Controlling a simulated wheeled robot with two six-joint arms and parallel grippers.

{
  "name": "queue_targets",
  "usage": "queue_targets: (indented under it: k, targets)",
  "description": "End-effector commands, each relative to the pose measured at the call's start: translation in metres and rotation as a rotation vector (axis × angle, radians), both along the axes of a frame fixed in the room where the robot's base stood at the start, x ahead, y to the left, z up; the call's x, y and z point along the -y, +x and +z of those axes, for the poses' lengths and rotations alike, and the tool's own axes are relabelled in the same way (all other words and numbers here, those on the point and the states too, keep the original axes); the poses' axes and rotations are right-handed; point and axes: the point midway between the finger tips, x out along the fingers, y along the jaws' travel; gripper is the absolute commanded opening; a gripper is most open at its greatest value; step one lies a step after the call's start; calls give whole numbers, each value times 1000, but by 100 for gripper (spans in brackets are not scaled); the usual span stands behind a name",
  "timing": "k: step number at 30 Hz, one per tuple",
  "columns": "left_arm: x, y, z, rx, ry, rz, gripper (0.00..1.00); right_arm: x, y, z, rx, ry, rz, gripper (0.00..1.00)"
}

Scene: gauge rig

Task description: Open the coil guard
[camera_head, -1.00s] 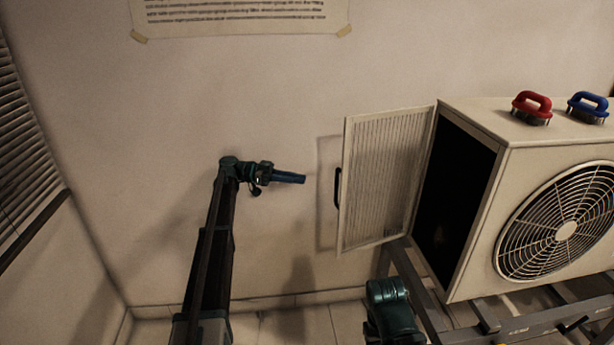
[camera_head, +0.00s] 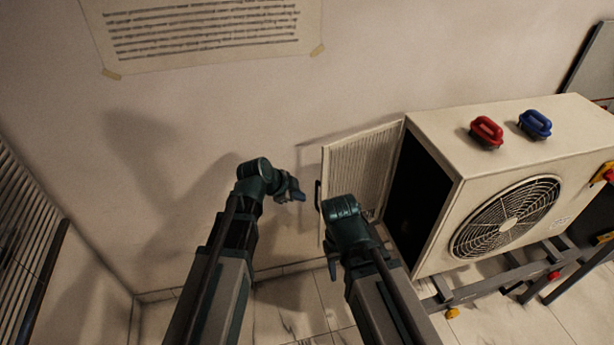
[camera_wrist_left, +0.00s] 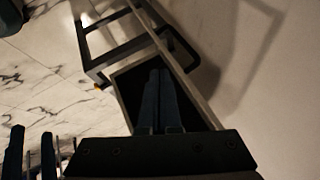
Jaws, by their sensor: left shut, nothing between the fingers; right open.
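The coil guard (camera_head: 352,165) is a pale ribbed panel standing swung out from the left side of the white unit (camera_head: 432,195), whose dark opening (camera_head: 415,200) shows. Its black handle (camera_head: 318,196) is on the guard's outer left edge. My left gripper (camera_head: 302,196) is shut and empty, just left of the handle; I cannot tell whether it touches. Its closed fingers (camera_wrist_left: 159,74) also show in the left wrist view. My right arm covers the guard's lower part in the head view; the right gripper (camera_wrist_left: 31,130) shows open and empty in the left wrist view.
Red (camera_head: 487,132) and blue (camera_head: 535,124) handled pieces stand on the unit's top, with a fan grille (camera_head: 508,222) on its front. A grey metal stand (camera_head: 480,290) carries it. The wall (camera_head: 190,130) is close behind the guard; a slatted blind (camera_head: 25,235) is at left.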

Motion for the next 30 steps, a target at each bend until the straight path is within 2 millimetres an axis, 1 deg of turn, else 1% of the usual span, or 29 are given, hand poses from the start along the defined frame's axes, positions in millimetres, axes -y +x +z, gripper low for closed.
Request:
queue_targets:
  k: [1,4,11,14,20,30]
  targets:
    - [1,-5,6,11,14,-1,0,0,0,7,0,0,0,50]
    - [1,-6,7,20,28,-2,0,0,0,7,0,0,0,50]
    - [1,-3,2,21,29,-1,0,0,0,2,0,0,0,50]
    - [3,0,-4,20,29,-1,0,0,0,-3,0,0,0,50]
    - [12,11,-24,20,28,-3,0,0,0,-23,0,0,0,50]
    - [35,38,-72,20,27,-3,0,0,0,-72,0,0,0,50]
